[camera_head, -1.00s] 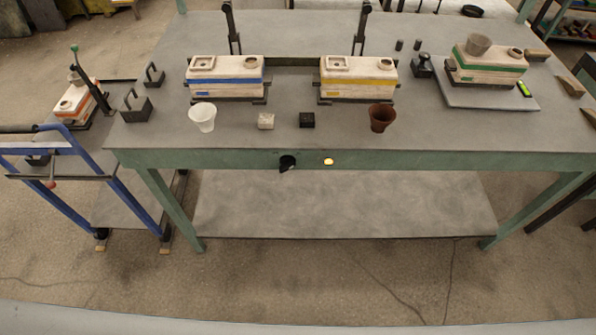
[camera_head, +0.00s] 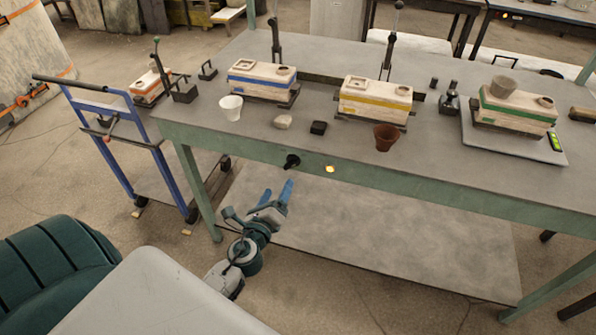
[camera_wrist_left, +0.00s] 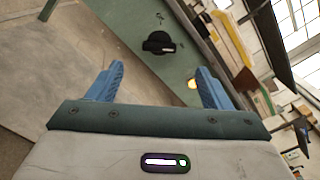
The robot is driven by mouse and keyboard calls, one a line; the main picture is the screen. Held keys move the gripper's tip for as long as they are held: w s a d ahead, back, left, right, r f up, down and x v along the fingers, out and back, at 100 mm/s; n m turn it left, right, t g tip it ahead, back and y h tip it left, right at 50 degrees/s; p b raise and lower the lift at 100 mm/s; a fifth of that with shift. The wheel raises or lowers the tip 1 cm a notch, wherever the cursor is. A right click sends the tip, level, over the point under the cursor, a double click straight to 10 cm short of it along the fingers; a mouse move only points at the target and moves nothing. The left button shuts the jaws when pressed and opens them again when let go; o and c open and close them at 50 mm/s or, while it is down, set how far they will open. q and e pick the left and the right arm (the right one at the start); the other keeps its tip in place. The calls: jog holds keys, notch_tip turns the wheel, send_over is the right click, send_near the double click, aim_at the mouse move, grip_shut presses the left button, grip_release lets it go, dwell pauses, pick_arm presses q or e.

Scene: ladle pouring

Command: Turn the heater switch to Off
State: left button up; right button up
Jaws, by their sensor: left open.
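The heater switch (camera_head: 292,161) is a black knob on the green front rail of the table, left of a lit yellow lamp (camera_head: 329,169). In the left wrist view the knob (camera_wrist_left: 159,43) shows a white mark pointing to the right in the picture, with the lamp (camera_wrist_left: 193,85) below right. My left gripper (camera_head: 277,192) has blue fingers, is open and empty, and is below and in front of the knob, apart from it. In the left wrist view the knob lies beyond and between the open fingers (camera_wrist_left: 160,82). My right gripper is not in view.
On the table stand blue-striped (camera_head: 262,80) and yellow-striped (camera_head: 375,101) blocks, a white cup (camera_head: 231,107), a brown cup (camera_head: 386,137) and a green-striped block (camera_head: 514,112). A blue-framed cart (camera_head: 108,106) stands at left. The space before the knob is clear.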

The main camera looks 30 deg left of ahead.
aim_at(289, 166)
pick_arm(q)
jog(key=p+x, duration=0.1)
jog(key=x, duration=0.8)
jog(key=shift+w+a+p, duration=0.15)
jog(key=shift+w+p, duration=0.15)
jog(key=shift+p, duration=0.05)
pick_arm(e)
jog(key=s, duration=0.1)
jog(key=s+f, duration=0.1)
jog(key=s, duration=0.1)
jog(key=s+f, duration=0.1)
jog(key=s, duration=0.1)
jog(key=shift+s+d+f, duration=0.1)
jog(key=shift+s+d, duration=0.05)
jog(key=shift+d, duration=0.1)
pick_arm(q)
jog(key=c, duration=1)
